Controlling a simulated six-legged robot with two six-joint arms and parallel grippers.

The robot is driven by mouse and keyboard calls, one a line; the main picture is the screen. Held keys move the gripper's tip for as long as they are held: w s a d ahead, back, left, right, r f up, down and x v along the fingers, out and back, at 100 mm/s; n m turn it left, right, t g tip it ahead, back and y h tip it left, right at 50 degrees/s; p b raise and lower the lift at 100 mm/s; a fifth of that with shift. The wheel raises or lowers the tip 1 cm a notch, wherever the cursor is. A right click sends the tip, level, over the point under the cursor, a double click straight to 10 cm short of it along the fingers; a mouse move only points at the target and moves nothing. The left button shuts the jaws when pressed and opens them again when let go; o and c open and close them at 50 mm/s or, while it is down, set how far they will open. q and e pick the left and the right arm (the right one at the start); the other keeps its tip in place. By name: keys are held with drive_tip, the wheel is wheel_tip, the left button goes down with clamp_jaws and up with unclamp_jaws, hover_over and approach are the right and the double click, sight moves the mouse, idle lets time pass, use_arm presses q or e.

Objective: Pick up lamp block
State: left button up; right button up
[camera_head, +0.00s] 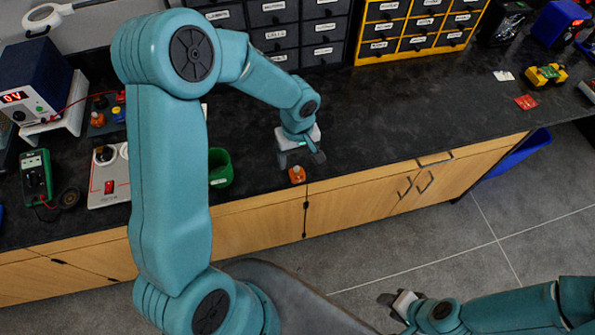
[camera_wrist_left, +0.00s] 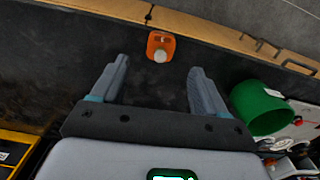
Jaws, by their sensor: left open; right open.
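The lamp block, a small orange block (camera_head: 297,174) with a pale round bulb, sits near the front edge of the black bench. It also shows in the left wrist view as an orange block (camera_wrist_left: 160,39), just beyond the fingertips and roughly centred between them. My left gripper (camera_head: 302,159) is open and empty, close to the block on its bench side; no contact is visible. Both fingers (camera_wrist_left: 158,68) show apart in the left wrist view. My right gripper (camera_head: 392,302) is low over the grey floor, away from the bench, with nothing visible in it.
A green cup (camera_head: 220,167) stands left of the block and also shows in the left wrist view (camera_wrist_left: 262,108). A power supply (camera_head: 38,83) and a green meter (camera_head: 36,177) are at the far left. Drawer cabinets (camera_head: 412,27) line the back. Bench right of the block is clear.

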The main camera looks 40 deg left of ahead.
sight(297, 169)
use_arm(q)
drive_tip(key=shift+s+f, duration=0.1)
drive_tip(key=shift+f, duration=0.65)
wheel_tip(297, 169, down, 5)
drive_tip(key=shift+f+p, duration=0.2)
drive_tip(key=shift+p, duration=0.5)
drive_tip(key=c, duration=1.1)
